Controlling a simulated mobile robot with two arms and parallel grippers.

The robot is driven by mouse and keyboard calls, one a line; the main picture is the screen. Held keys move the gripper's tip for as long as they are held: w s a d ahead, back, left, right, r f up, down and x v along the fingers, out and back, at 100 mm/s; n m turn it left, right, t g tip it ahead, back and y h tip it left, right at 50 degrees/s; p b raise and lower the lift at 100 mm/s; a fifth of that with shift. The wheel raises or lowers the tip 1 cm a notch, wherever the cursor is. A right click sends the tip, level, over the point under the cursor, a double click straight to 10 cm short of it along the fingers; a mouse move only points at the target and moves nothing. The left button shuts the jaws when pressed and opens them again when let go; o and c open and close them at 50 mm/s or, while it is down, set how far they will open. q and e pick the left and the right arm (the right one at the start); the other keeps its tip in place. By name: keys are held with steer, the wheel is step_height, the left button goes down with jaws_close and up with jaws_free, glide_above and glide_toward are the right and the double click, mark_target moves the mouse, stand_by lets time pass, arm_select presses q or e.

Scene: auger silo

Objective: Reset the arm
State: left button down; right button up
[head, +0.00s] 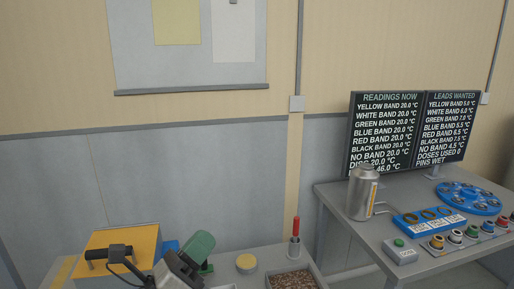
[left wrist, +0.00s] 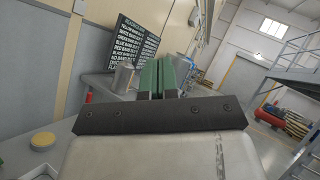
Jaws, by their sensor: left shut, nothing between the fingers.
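My left gripper (head: 201,244) is at the bottom of the head view, dark with green fingers, over the left bench. In the left wrist view its two green fingers (left wrist: 157,76) are pressed together, with nothing between them. They point forward, apart from anything else I can see. My right gripper is in neither view.
Beside the gripper are a yellow box (head: 108,239) with a black handle, a yellow disc (head: 246,263), a red-handled tool (head: 295,229) and a tray of brown grains (head: 291,280). The right table holds a metal canister (head: 362,195), a blue ring (head: 468,198) and readout screens (head: 385,133).

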arm_select(q)
steer(key=s+a+f+n+g+y, duration=0.15)
steer(key=a+f+n+y, duration=0.35)
steer(key=f+n+y, duration=0.6)
steer(key=s+a+f+n+g+y, duration=0.1)
steer(key=s+a+f+n+y, duration=0.35)
steer(key=n, duration=1.05)
steer(key=s+a+f+n+g, duration=0.1)
steer(key=s+f+n+g, duration=1)
steer(key=s+f, duration=0.6)
step_height(320, 180, down, 25)
steer(key=s+m+g, duration=0.1)
steer(key=s+g, duration=0.1)
steer(key=s+a+f+g, duration=0.1)
steer(key=s+a+f, duration=0.2)
steer(key=s+f, duration=1.2)
steer(key=shift+s, duration=0.5)
